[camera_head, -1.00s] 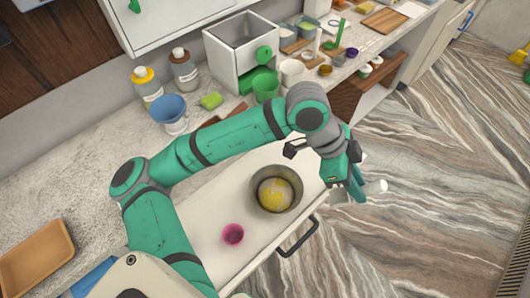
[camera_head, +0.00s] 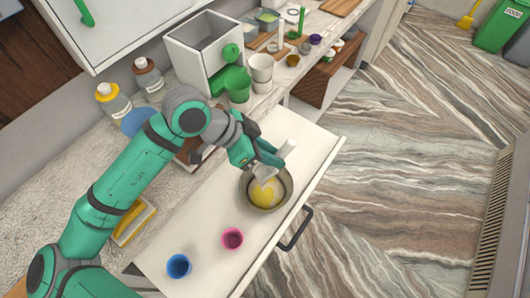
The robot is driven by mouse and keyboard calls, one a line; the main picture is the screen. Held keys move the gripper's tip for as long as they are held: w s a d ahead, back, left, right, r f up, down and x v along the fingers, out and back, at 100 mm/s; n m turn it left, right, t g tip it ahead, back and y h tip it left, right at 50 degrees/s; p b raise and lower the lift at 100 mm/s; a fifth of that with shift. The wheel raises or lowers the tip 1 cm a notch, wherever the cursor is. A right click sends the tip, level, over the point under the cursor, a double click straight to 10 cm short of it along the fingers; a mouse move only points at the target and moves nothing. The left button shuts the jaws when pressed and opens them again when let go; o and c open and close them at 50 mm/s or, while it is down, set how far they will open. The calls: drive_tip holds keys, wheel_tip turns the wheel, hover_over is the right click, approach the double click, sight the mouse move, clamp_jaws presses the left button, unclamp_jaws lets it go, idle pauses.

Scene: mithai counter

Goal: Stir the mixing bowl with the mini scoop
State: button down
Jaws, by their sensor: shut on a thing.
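The mixing bowl (camera_head: 286,199) is a grey metal bowl with a yellow mass inside. It stands in the open white drawer, near the drawer's front edge. My gripper (camera_head: 266,162) is at the bowl's far rim, shut on the white mini scoop (camera_head: 287,148). One white end of the scoop sticks up to the right of the fingers. A pale part below the fingers reaches over or into the bowl; I cannot tell whether it touches the yellow mass. The fingers hide part of the scoop and the bowl's far rim.
A pink cup (camera_head: 231,238) and a blue cup (camera_head: 178,265) stand in the drawer, left of the bowl. The drawer handle (camera_head: 297,229) juts out in front. Green and white containers crowd the counter behind. The drawer's right end is clear.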

wheel_tip(320, 180, down, 11)
drive_tip(key=shift+r, duration=0.15)
idle(0.7)
